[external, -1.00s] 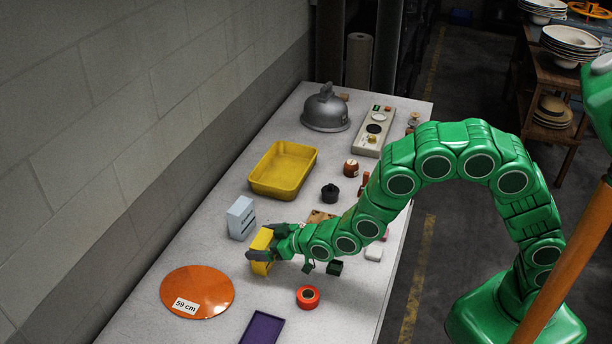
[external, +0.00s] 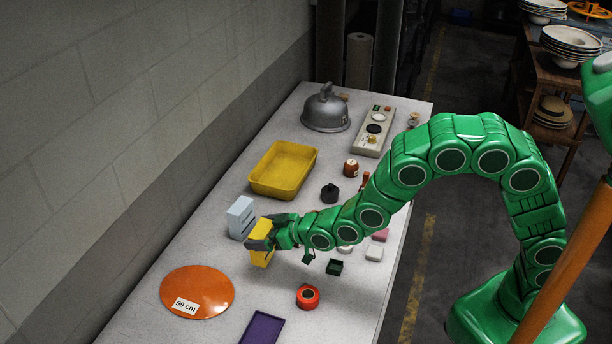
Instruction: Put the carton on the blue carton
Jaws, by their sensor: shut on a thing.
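The light blue carton (external: 241,217) stands upright on the table near its wall side. My gripper (external: 262,238) is shut on a yellow carton (external: 261,256), just to the right of and nearer the camera than the blue carton. The dark fingers cover part of the yellow carton. It looks upright and seems to be slightly above the table. I cannot tell whether the two cartons touch.
A yellow tray (external: 272,188) lies behind the blue carton. An orange disc (external: 190,283) marked "59 cm" lies in front.

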